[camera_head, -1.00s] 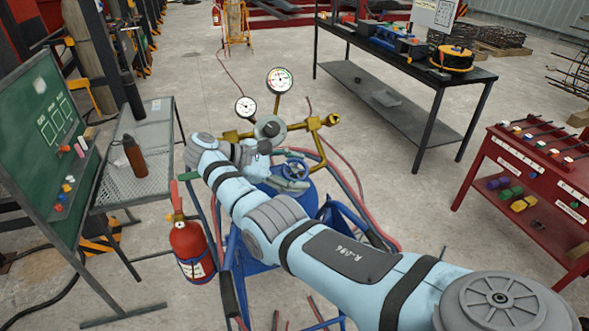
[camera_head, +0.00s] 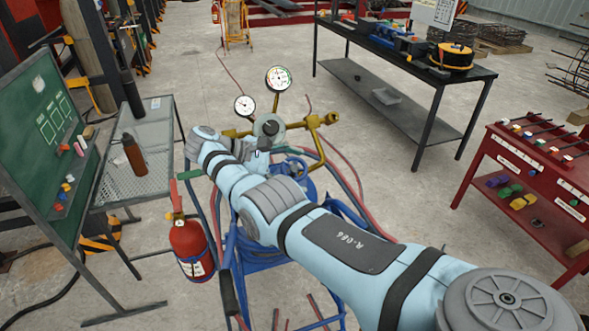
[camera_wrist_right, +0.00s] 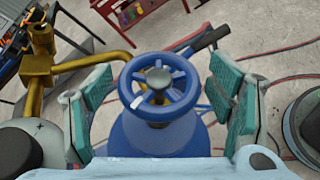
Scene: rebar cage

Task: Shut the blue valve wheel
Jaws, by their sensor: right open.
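The blue valve wheel (camera_wrist_right: 187,87) sits on a blue cylinder neck in the middle of the right wrist view, with a grey hub and a small white mark on its rim. In the head view the wheel (camera_head: 293,166) is partly hidden by my right arm. My right gripper (camera_wrist_right: 160,97) is open, with one green-padded finger on each side of the wheel and a visible gap to the rim on both sides. In the head view the right gripper's fingers are mostly hidden behind the wrist. My left gripper is not in view.
Brass pipework (camera_head: 315,122) with two gauges (camera_head: 278,78) stands just behind the wheel. A red fire extinguisher (camera_head: 190,246) hangs on the left of the blue cart. A mesh table (camera_head: 155,165), a black workbench (camera_head: 375,95) and a red rack (camera_head: 530,190) stand around, with open floor between.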

